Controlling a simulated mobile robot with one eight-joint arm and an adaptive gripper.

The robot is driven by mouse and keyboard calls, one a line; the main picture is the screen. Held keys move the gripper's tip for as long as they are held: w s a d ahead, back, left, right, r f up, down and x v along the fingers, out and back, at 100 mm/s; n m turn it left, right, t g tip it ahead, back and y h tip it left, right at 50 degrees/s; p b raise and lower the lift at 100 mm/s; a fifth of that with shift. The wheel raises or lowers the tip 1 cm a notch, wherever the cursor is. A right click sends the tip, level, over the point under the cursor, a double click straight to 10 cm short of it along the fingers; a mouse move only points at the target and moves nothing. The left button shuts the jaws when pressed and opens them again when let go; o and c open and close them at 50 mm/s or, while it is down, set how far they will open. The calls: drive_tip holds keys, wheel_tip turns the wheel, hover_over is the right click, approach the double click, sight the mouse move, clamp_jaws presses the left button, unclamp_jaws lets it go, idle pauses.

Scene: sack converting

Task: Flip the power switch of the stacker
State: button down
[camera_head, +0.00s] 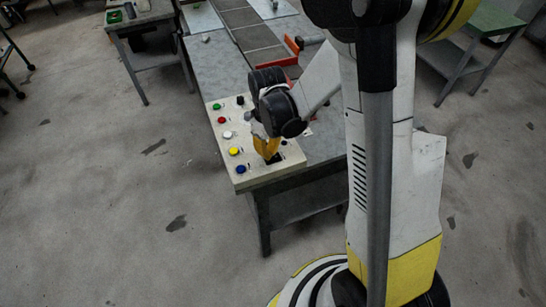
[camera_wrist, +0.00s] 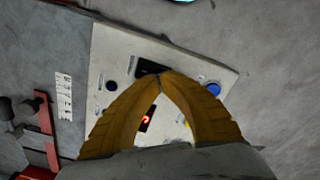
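The cream control panel (camera_head: 222,142) lies on the near end of the grey table. In the wrist view, the panel (camera_wrist: 122,50) shows a black rectangular part (camera_wrist: 147,67), which looks like the power switch; its flipped position cannot be told. My gripper (camera_wrist: 162,76) has its yellow fingertips together right at the edge of this part, partly covering it. Whether they touch it is unclear. In the head view, my gripper (camera_head: 268,154) points down at the panel's near right part, and the arm hides some controls.
Green (camera_head: 216,106), red (camera_head: 221,119), white (camera_head: 227,134), yellow (camera_head: 234,151) and blue (camera_head: 241,169) buttons line the panel's left side. A black knob (camera_head: 240,100) is at its far end. A red lit display (camera_wrist: 147,118) shows between the fingers. A conveyor (camera_head: 253,36) runs behind.

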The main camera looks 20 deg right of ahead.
drive_tip(key=shift+f+b, duration=0.95)
drive_tip(key=shift+f, duration=0.15)
idle(0.3)
drive_tip(key=shift+r, duration=0.1)
drive_tip(key=shift+r+p, duration=2.3)
drive_tip(key=shift+r, duration=1.2)
drive_tip(key=shift+s+r+t+b, duration=0.2)
drive_tip(key=shift+r+t+b, duration=0.1)
drive_tip(key=shift+b, duration=0.75)
drive_tip(key=s+m+t+b, duration=0.6)
drive_tip(key=s+b, duration=0.6)
drive_tip(key=b, duration=0.2)
drive_tip(key=shift+s+r+t+b, duration=0.2)
drive_tip(key=shift+r+t+b, duration=0.1)
drive_tip(key=shift+b, duration=0.1)
